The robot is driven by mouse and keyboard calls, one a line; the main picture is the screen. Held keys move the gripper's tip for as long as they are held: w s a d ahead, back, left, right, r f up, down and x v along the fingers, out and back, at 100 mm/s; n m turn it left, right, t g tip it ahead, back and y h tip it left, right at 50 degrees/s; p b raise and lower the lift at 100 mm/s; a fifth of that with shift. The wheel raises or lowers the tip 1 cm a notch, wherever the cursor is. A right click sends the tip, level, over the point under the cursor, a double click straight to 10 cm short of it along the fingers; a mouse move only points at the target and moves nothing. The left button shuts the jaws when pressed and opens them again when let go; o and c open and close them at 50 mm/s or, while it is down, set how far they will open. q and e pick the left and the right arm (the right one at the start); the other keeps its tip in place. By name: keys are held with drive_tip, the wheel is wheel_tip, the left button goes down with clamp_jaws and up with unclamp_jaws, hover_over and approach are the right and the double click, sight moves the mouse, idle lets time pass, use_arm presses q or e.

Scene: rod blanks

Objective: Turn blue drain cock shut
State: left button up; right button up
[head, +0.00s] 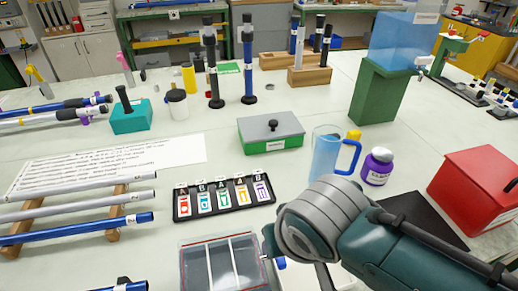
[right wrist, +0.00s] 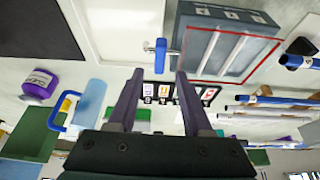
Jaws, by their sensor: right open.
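The blue drain cock (right wrist: 160,52) shows in the right wrist view between a white basin-like surface and the compartment tray. Its blue lever stands upright in that picture, with a pale stub at its left. In the head view only a small blue part (head: 281,263) shows beside my right arm; the rest is hidden. My right gripper (right wrist: 161,76) is open and empty. Its two fingers point toward the cock, which appears just beyond and between the fingertips; I cannot tell the gap in depth. My left gripper is in neither view.
A clear-lidded compartment tray (head: 184,262) lies close to the cock. A blue jug (head: 324,160), a purple-labelled jar (head: 377,168), a red box (head: 480,185) and a label rack (head: 182,214) stand around. Rods (head: 75,233) lie at left. The middle table is partly clear.

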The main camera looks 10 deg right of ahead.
drive_tip(key=shift+p+v, duration=0.7)
drive_tip(key=shift+v, duration=2.05)
